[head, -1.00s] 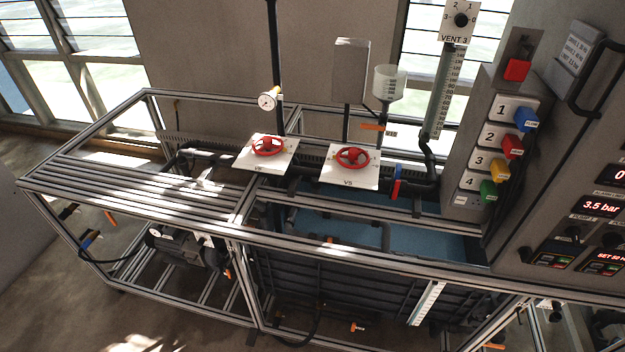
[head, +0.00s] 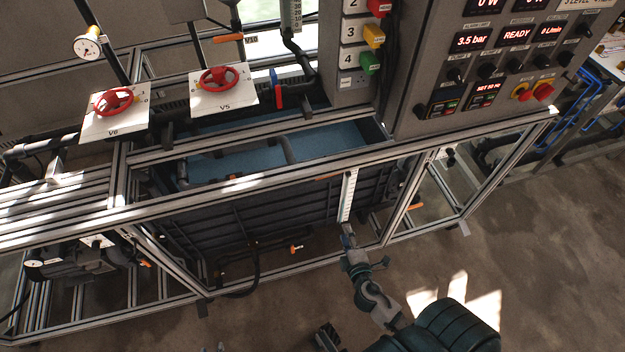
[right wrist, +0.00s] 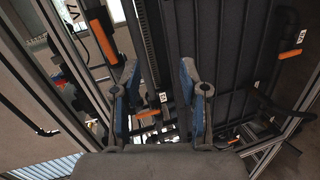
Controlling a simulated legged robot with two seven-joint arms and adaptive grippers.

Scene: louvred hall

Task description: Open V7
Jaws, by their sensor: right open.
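My right gripper (head: 362,248) is in front of the frame's lower front in the head view, near the white scale strip. In the right wrist view its two blue-padded fingers (right wrist: 160,74) are open with nothing between them. Beyond them are an orange handle (right wrist: 148,112) with a small white tag and another orange handle (right wrist: 288,54) with a tag at the upper right; both tags are too small to read surely. Small parts at the head view's bottom edge may be my left gripper; its jaws are unclear.
Red handwheels V6 (head: 113,101) and V5 (head: 220,79) sit on white plates above the frame. An orange handle (head: 296,248) lies low behind the frame's front. The control panel (head: 500,70) stands at the upper right. Floor (head: 560,250) at right is clear.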

